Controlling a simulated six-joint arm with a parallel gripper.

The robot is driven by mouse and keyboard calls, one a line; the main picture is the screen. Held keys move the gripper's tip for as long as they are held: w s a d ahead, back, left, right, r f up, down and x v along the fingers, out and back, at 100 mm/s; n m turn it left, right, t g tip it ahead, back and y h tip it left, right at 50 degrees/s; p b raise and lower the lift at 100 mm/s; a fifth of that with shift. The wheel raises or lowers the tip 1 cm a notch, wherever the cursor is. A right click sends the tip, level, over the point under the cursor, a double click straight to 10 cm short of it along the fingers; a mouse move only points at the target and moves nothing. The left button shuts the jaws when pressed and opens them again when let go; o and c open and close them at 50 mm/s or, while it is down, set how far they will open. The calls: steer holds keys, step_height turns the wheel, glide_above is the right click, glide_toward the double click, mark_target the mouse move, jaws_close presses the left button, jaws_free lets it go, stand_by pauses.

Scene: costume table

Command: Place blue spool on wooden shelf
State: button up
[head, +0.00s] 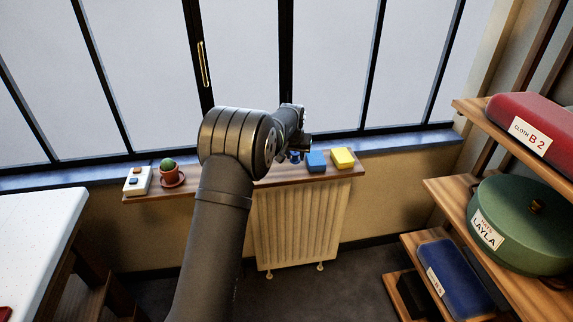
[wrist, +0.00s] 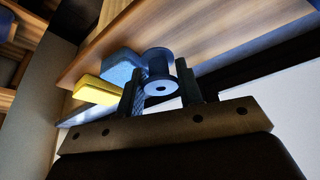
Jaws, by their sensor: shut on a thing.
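In the head view the spool (head: 295,157) shows small and dark blue under my gripper (head: 294,146). My gripper is shut on it. The wooden shelf (head: 222,183) is the long narrow ledge above the radiator, and its wood (wrist: 205,38) also shows close to the spool in the wrist view. I cannot tell whether the spool touches the shelf.
A blue block (head: 316,161) and a yellow block (head: 342,158) stand just right of the spool. A potted cactus (head: 171,176) and a white switch box (head: 137,181) stand at the shelf's left end. Window panes rise behind. My arm hides the shelf's middle.

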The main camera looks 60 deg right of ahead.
mark_target(290, 169)
steer(key=shift+w+d+f, duration=0.1)
steer(key=shift+w+f, duration=0.3)
steer(key=shift+w, duration=0.25)
steer(key=shift+w+d+f, duration=0.1)
steer(key=shift+w+f, duration=0.3)
steer(key=shift+w, duration=0.2)
steer(key=shift+a+f, duration=0.1)
steer(key=shift+f, duration=1.85)
steer(key=shift+f, duration=0.15)
steer(key=o, duration=0.9)
steer(key=shift+o, duration=0.2)
steer(key=v, duration=1.2)
